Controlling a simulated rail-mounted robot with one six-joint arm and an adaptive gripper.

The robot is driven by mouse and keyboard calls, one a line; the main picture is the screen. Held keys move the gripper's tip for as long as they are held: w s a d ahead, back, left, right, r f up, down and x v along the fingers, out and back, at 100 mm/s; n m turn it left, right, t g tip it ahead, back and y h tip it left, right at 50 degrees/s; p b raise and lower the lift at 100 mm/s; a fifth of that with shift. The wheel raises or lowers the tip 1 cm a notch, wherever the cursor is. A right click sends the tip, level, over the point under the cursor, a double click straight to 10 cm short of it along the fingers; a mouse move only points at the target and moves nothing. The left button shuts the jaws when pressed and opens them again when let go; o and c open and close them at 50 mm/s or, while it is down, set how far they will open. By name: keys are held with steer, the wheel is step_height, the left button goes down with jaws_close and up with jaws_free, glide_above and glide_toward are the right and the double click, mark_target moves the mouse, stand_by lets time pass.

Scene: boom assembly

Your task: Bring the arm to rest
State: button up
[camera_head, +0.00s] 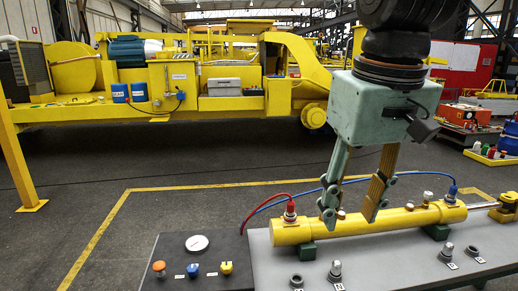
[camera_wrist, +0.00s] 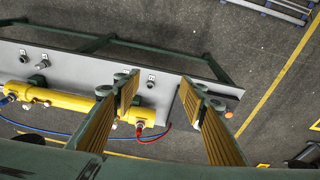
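My gripper (camera_head: 350,216) hangs from my arm in the upper right of the head view, with its fingers pointing down over the yellow cylinder (camera_head: 384,222). The two fingers are spread apart. The yellow cylinder (camera_wrist: 72,102) lies left of and partly behind the left finger there. I cannot tell whether a finger touches the cylinder. A red hose (camera_head: 272,202) and a blue hose (camera_head: 330,190) are attached to fittings on the cylinder.
The cylinder rests on green supports on a grey bench (camera_head: 360,262). The bench carries a gauge (camera_head: 197,243), knobs and several small fittings. A yellow machine (camera_head: 170,85) stands behind. Open floor (camera_head: 90,170) lies between them. A red toolbox (camera_head: 466,114) stands at the right.

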steer(key=s+d+f+m+t, duration=0.1)
steer(key=s+d+f, duration=0.1)
steer(key=s, duration=0.6)
steer(key=s+d+f+m+b, duration=0.1)
steer(key=s+f, duration=0.3)
steer(key=s, duration=0.4)
steer(key=shift+d+f+t, duration=0.2)
steer(key=shift+d+t, duration=0.2)
steer(key=shift+d, duration=0.45)
steer(key=shift+a, duration=0.1)
